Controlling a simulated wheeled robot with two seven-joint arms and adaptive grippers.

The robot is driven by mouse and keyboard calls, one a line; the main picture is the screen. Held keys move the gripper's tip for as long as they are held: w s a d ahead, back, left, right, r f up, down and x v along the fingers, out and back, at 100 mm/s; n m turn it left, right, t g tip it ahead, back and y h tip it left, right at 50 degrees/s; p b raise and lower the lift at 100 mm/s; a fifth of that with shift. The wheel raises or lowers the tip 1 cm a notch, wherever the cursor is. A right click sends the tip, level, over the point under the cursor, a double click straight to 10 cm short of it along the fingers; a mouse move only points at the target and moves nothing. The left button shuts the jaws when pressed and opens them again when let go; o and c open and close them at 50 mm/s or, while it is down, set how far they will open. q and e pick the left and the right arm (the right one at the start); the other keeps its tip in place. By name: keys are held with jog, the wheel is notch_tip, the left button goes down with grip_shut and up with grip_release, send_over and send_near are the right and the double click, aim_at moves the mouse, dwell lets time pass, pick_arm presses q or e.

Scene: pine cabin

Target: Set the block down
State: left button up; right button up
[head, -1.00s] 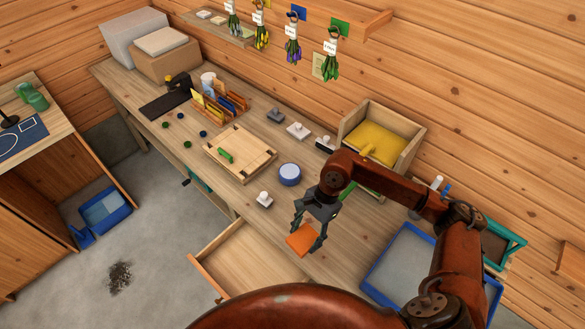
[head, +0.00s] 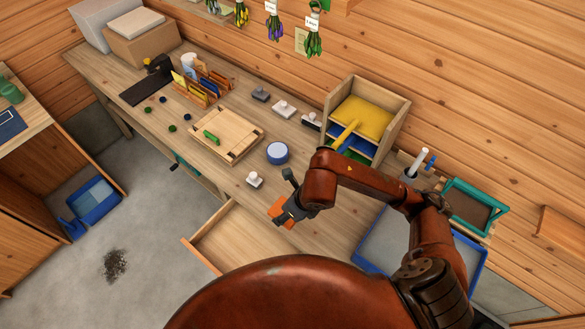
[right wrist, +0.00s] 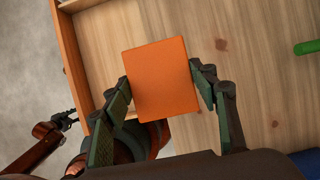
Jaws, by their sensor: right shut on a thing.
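The orange block (head: 276,212) is held in my right gripper (head: 285,207), near the table's front edge by the open drawer. In the right wrist view the block (right wrist: 162,80) sits between both fingers of my right gripper (right wrist: 161,82), with its broad face to the camera. Behind it show the pale tabletop and the drawer's edge; I cannot tell how high it is. A dark gripper, apparently my left (right wrist: 66,120), shows at the lower left of the right wrist view, away from the block; its jaw state is unclear. It is not seen in the head view.
The open drawer (head: 204,247) juts out below the tabletop. A white-handled stamp (head: 254,180), a round blue tin (head: 277,152) and a wooden frame with a green piece (head: 232,120) stand nearby. A blue-rimmed tray (head: 372,262) is to the right.

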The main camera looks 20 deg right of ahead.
jog(key=w+d+f, duration=0.2)
jog(key=d, duration=0.1)
jog(key=w+d+f, duration=0.2)
jog(key=d+f, duration=0.1)
jog(key=w+d+f+p, duration=0.1)
jog(key=w+d+f, duration=0.1)
jog(key=d, duration=0.1)
jog(key=shift+w+d+f, duration=0.15)
jog(key=shift+w+f, duration=0.1)
jog(key=shift+f, duration=0.05)
jog(key=shift+w+d+f, duration=0.35)
jog(key=shift+d+f, duration=0.05)
jog(key=shift+f, duration=0.25)
pick_arm(q)
jog(key=shift+w+r+p, duration=0.35)
jog(key=shift+w+r, duration=0.35)
jog(key=shift+r, duration=0.25)
pick_arm(e)
jog(key=shift+w+d+f, duration=0.1)
jog(key=shift+d+f, duration=0.05)
jog(key=shift+f, duration=1.65)
jog(key=o, duration=1.2)
pick_arm(q)
jog(key=shift+f+b, duration=0.45)
pick_arm(e)
jog(key=v, duration=1.2)
jog(key=shift+w, duration=0.1)
